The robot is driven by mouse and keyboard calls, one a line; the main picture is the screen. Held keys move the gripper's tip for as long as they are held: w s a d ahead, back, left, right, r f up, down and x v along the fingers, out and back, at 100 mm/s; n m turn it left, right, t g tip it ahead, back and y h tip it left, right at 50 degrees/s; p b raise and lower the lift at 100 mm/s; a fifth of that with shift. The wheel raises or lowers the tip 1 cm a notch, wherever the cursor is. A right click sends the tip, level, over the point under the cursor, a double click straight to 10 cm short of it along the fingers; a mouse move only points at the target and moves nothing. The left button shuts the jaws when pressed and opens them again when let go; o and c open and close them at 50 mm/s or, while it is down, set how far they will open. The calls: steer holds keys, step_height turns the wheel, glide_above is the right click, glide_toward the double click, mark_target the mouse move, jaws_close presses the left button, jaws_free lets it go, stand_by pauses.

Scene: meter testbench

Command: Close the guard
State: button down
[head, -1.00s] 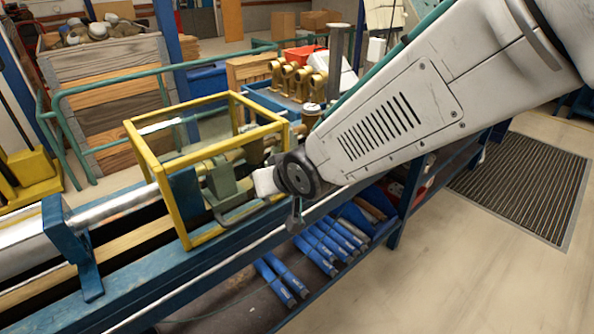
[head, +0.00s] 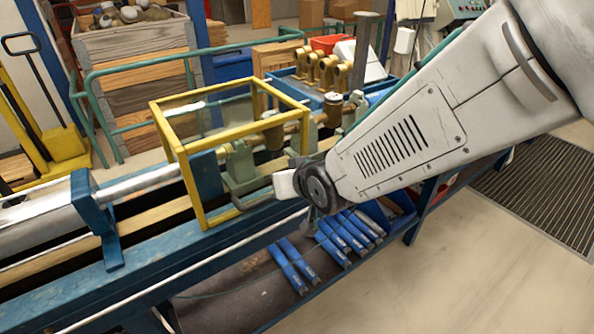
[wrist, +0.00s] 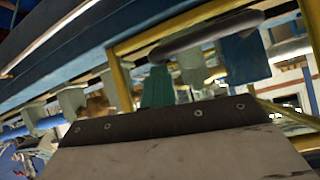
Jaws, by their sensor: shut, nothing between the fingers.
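The guard (head: 168,158) is a yellow box frame with clear panels on the blue test bench. It stands around a green clamp (head: 240,165) and part of the pipe line. A grey bar (head: 250,203) runs low along its front side. My gripper (head: 287,184) is at the guard's front right, close to that bar; its fingertips are hard to make out, and contact cannot be told. In the wrist view, the yellow frame (wrist: 122,82) and a rounded grey bar (wrist: 205,36) lie just beyond the dark edge of my own hardware.
A blue bracket (head: 92,215) stands left of the guard on the bench. Brass fittings (head: 327,70) sit in a blue tray behind. Blue tools (head: 290,265) lie on the lower shelf. A green rail (head: 180,62) runs behind the bench; open floor is at the right.

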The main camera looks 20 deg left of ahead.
steer(key=s+d+f+g+h, duration=0.3)
steer(key=s+d, duration=0.4)
steer(key=d, duration=0.6)
steer(key=s+d+r+m+h, duration=0.2)
steer(key=s+d+r+m, duration=0.1)
steer(key=d, duration=0.9)
steer(key=s+d+r+m+g+h, duration=0.1)
steer(key=d+r, duration=0.5)
steer(key=d, duration=0.6)
steer(key=s+d+r+m+g+h, duration=0.1)
steer(key=s+d+r+m, duration=0.4)
steer(key=d, duration=0.8)
steer(key=shift+s+r+h, duration=0.25)
steer(key=shift+s+h, duration=0.5)
steer(key=shift+h, duration=0.15)
